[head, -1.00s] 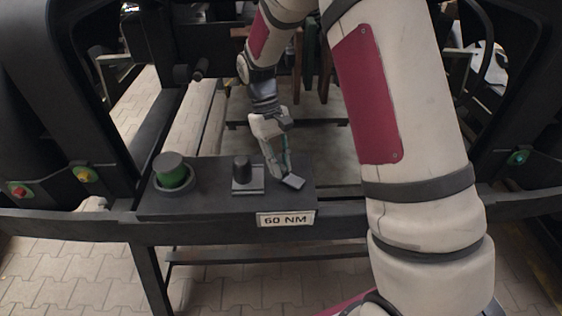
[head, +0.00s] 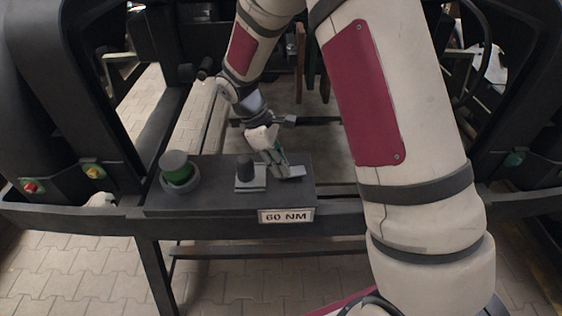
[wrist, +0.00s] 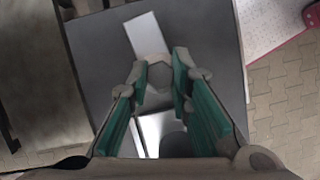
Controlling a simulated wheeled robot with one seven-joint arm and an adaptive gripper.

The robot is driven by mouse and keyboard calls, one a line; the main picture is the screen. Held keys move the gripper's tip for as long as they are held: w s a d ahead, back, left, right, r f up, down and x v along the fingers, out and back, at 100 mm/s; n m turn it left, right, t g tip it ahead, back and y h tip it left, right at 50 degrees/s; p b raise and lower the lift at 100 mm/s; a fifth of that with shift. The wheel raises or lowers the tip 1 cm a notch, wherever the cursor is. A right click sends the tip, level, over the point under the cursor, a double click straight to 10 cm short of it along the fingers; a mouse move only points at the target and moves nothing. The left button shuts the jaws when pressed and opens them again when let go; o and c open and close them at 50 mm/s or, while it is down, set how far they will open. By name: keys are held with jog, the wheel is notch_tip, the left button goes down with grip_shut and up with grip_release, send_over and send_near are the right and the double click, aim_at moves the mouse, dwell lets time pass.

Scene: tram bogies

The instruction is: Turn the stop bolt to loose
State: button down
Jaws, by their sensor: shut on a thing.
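My gripper (head: 281,172) reaches down to the right end of a dark box on the beam. In the wrist view its two green-padded fingers (wrist: 160,72) are shut on a grey faceted head, which I take to be the stop bolt (wrist: 153,74). A light grey flat plate (wrist: 145,36) sticks out beyond the bolt; in the head view this plate (head: 297,171) shows just right of the fingertips. The fingers mostly hide the bolt in the head view. No loose or tight marking is readable.
On the same box (head: 215,203) stand a black knob on a grey plate (head: 246,173), close left of my gripper, and a green cylinder with a grey cap (head: 175,170). A "60 NM" label (head: 286,216) is on the front. Red (head: 31,187) and yellow buttons (head: 94,172) sit at left.

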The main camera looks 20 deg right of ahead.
jog(key=shift+n, duration=0.4)
jog(key=c, duration=1.5)
grip_release()
jog(key=shift+o, duration=0.2)
jog(key=v, duration=1.2)
jog(key=shift+s+r, duration=0.1)
jog(key=shift+s, duration=0.05)
